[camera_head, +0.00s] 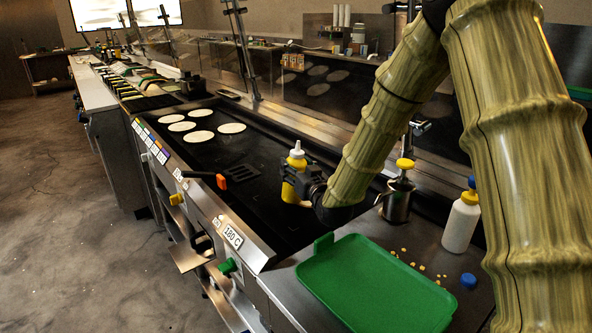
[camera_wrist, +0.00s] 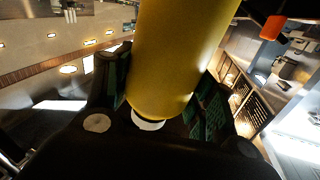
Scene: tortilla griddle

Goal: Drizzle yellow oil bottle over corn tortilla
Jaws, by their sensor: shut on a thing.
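My gripper (camera_head: 307,184) is shut on the yellow oil bottle (camera_head: 291,178), which has a white nozzle cap. The bottle is upright over the right part of the dark griddle (camera_head: 262,190). In the wrist view the yellow bottle body (camera_wrist: 180,50) fills the middle between the green-padded fingers (camera_wrist: 160,112). I cannot tell whether the bottle's base touches the griddle.
A green tray (camera_head: 375,285) sits on the steel counter at the front. A metal pot with a yellow-topped dispenser (camera_head: 398,192) and a white bottle (camera_head: 461,222) stand to the right. Small yellow bits and a blue cap (camera_head: 468,280) lie nearby.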

